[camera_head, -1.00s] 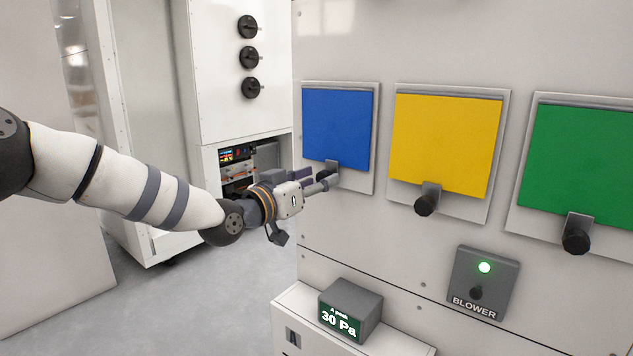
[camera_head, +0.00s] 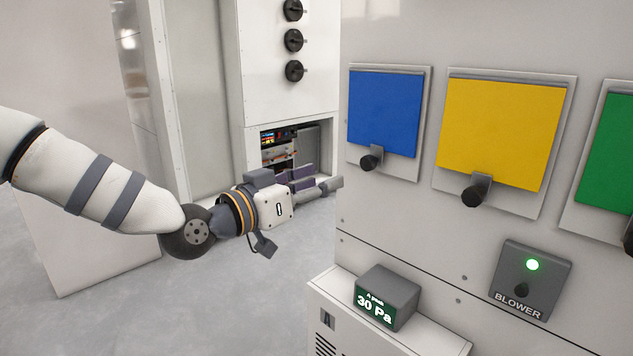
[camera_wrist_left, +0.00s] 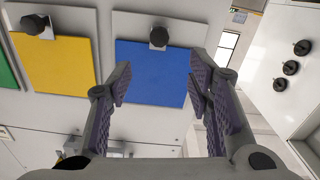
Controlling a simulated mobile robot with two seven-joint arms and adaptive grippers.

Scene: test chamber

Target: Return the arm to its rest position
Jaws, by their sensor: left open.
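My left arm comes in from the left in the head view, and its gripper (camera_head: 318,184) is open and empty. It hangs in front of the white panel, to the left of the blue flap (camera_head: 385,112) and below its level. In the left wrist view the two fingers (camera_wrist_left: 160,85) are spread apart, with the blue flap (camera_wrist_left: 152,75) and its black knob (camera_wrist_left: 158,37) seen beyond and between them. Nothing is between the fingers. My right gripper is in neither view.
The white panel carries a yellow flap (camera_head: 490,130) and a green flap (camera_head: 612,150), each with a black knob. Below are a blower switch (camera_head: 531,280) with a lit green light and a gauge box (camera_head: 387,297) reading 30 Pa. A white cabinet (camera_head: 290,100) stands behind. Open floor lies below the arm.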

